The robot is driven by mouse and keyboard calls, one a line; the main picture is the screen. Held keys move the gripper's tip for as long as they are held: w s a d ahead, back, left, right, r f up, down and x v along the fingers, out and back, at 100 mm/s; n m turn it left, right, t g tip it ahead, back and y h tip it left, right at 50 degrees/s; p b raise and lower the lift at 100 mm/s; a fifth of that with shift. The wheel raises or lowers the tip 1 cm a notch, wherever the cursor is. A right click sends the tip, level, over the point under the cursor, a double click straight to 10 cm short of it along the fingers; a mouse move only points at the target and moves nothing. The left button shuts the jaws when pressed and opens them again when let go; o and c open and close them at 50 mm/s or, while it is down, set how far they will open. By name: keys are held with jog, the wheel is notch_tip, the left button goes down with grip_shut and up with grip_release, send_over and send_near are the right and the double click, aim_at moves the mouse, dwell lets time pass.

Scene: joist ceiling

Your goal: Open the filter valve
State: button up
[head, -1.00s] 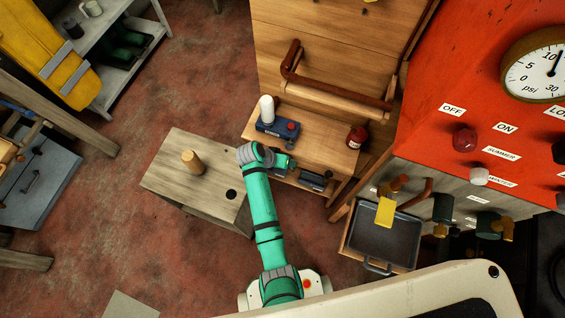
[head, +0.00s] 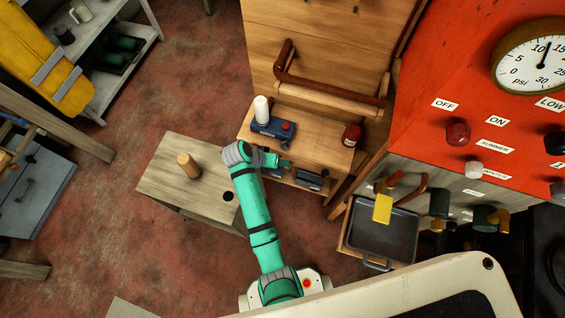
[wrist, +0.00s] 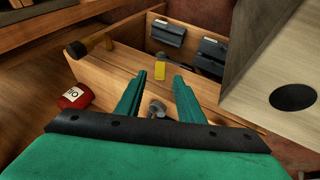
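No part in view is readably marked as the filter valve. Valves with dark green bodies and yellow handles (head: 487,218) sit on the grey panel at the right in the head view. A yellow tag (head: 383,208) hangs by a brown pipe there. A blue unit (head: 273,125) with a white cylinder and a red knob stands on the wooden bench. My gripper (head: 280,162) is at that bench's front edge, far left of the panel. In the wrist view my gripper (wrist: 158,97) has its fingers apart. A small grey piece (wrist: 157,108) shows between them; contact is unclear.
A low pale block (head: 165,185) with a peg and hole stands left of my arm. A red bottle (head: 352,134) is on the bench's right. A grey tray (head: 383,238) lies below the panel. Red floor (head: 120,215) is free at the left.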

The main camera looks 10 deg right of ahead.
jog(key=v, duration=0.6)
jog(key=shift+a+r, duration=0.15)
jog(key=shift+r, duration=0.05)
